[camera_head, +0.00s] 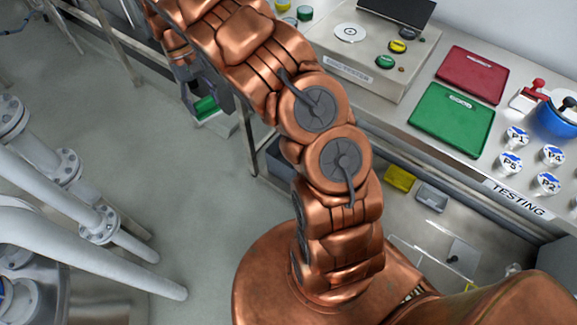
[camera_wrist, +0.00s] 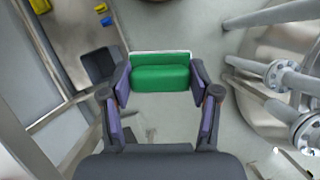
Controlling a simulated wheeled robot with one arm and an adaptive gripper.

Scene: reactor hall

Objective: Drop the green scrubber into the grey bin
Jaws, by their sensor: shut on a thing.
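The green scrubber (camera_wrist: 160,77) is between the two fingers of my gripper (camera_wrist: 163,85) in the wrist view, with a pale edge along its far side. My gripper is shut on it. In the head view the scrubber (camera_head: 205,105) shows at the end of my arm, above the floor left of the bench; my fingers there are mostly hidden by my arm. A dark grey bin (camera_wrist: 98,65) stands left of the scrubber in the wrist view, apart from it. In the head view a dark grey bin (camera_head: 274,160) shows under the bench, partly hidden by my arm.
The bench (camera_head: 395,118) on the right holds a tester box, a red tray (camera_head: 472,75), a green tray (camera_head: 452,120) and several labelled jars. Yellow and grey containers lie on the shelf below. White flanged pipes (camera_head: 85,205) stand at the left. Floor between is clear.

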